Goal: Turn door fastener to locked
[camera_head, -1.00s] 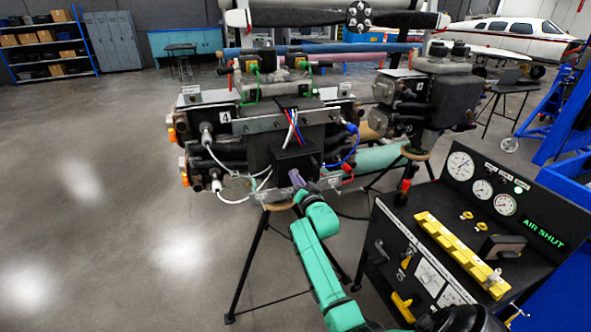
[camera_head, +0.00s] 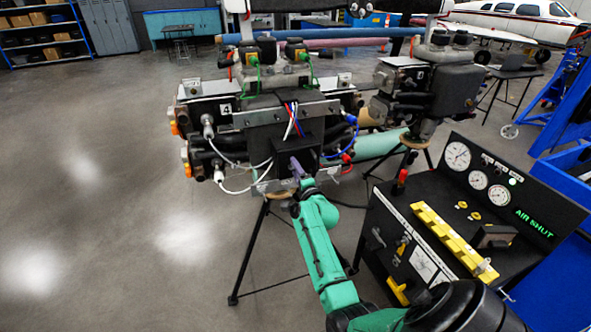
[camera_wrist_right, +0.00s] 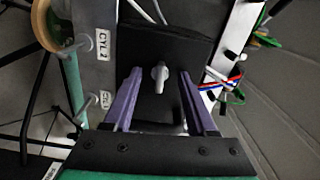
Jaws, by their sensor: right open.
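The door fastener (camera_wrist_right: 160,75) is a small light-grey knob with a short handle pointing toward the bottom of the right wrist view. It sits on the face of a black box (camera_wrist_right: 178,45), which also shows in the head view (camera_head: 312,150) on the front of the engine. My right gripper (camera_wrist_right: 160,88) has two purple fingers, open, one on each side of the fastener with gaps to it. In the head view my right gripper (camera_head: 296,168) is at the box's lower front and hides the fastener. My left gripper is not in view.
White cables (camera_head: 240,168) hang left of the box, and red, white and blue wires (camera_head: 292,118) rise above it. The engine rests on a black-legged stand (camera_head: 250,250). A control console (camera_head: 440,235) with gauges and an "AIR SHUT" display stands at right. Open floor lies left.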

